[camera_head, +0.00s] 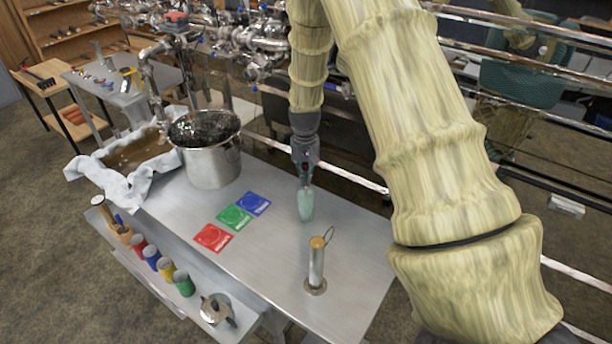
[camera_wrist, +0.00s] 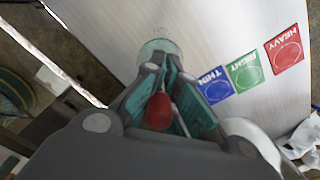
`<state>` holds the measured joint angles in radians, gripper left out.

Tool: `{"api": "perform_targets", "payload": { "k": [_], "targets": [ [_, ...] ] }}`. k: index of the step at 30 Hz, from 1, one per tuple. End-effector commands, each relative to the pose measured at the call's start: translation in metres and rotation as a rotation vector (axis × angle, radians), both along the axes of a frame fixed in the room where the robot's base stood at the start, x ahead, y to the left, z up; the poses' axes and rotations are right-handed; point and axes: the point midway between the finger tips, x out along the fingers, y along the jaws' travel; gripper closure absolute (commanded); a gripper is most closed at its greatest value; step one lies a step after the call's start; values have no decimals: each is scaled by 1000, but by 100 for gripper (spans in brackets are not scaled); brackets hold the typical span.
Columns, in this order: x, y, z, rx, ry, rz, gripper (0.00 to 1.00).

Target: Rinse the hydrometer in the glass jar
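The pale green glass jar (camera_head: 305,206) stands upright on the metal table, and its rim shows ahead of my fingers in the wrist view (camera_wrist: 158,47). My gripper (camera_head: 305,182) points down directly above the jar. Its fingers are drawn together around a slim thing with a red end (camera_wrist: 160,110), which I take for the hydrometer. The red end also shows as a speck between the fingers in the head view. The hydrometer's lower part is hidden by the fingers and jar, so I cannot tell how deep it reaches.
Red (camera_head: 211,238), green (camera_head: 234,217) and blue (camera_head: 253,203) cards lie left of the jar. A metal cylinder with a brass top (camera_head: 316,262) stands in front. A steel pot (camera_head: 212,163) and cloth-lined tray (camera_head: 137,155) are at the back left. Several coloured jars line a lower shelf.

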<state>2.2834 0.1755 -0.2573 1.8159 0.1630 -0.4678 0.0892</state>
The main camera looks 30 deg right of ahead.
Motion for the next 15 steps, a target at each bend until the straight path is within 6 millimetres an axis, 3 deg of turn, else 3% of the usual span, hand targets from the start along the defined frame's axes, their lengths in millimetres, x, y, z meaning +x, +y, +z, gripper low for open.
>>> {"api": "perform_targets", "payload": {
  "k": [15],
  "targets": [
    [0,0,-8,0,0,0,100]
  ]
}}
